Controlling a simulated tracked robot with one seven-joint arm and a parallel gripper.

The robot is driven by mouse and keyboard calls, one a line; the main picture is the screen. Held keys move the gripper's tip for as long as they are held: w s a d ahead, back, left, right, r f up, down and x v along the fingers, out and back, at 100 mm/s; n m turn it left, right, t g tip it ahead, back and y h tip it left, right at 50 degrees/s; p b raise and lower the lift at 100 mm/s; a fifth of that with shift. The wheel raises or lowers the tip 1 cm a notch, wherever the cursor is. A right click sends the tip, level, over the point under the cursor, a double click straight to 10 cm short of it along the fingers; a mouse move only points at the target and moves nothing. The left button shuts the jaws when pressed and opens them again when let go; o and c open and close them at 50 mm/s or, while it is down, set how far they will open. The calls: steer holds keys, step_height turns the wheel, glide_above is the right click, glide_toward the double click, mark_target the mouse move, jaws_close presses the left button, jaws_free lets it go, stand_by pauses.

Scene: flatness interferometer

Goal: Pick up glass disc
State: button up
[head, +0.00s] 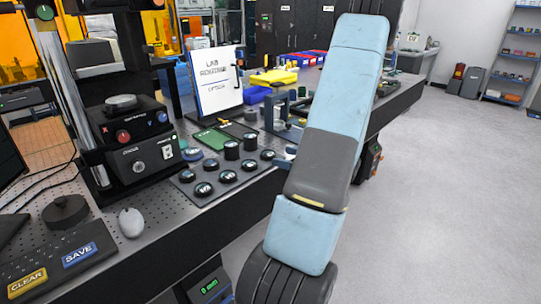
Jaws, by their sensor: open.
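Several small round dark-rimmed pieces with pale tops, possibly glass discs, sit in rows on a dark mat (181,182) on the bench. One round piece (204,189) is at the front left and another (267,155) at the right end. I cannot tell which piece is the glass disc. My blue and grey arm rises right of the mat and covers part of the bench. My gripper cannot be made out; it is probably hidden behind the arm.
The interferometer (140,148) with knobs stands left of the mat. A mouse (132,222) and a panel with CLEAR and SAVE keys (79,254) lie in front. A white sign (215,82) and a green board (212,140) are behind. The floor at right is clear.

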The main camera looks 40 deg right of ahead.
mark_target(274, 155)
steer(key=shift+x, duration=2.8)
steer(key=shift+d, duration=0.1)
steer(key=shift+c, duration=0.2)
steer(key=c, duration=1.1)
steer(key=shift+r, duration=0.1)
steer(key=shift+c, duration=0.2)
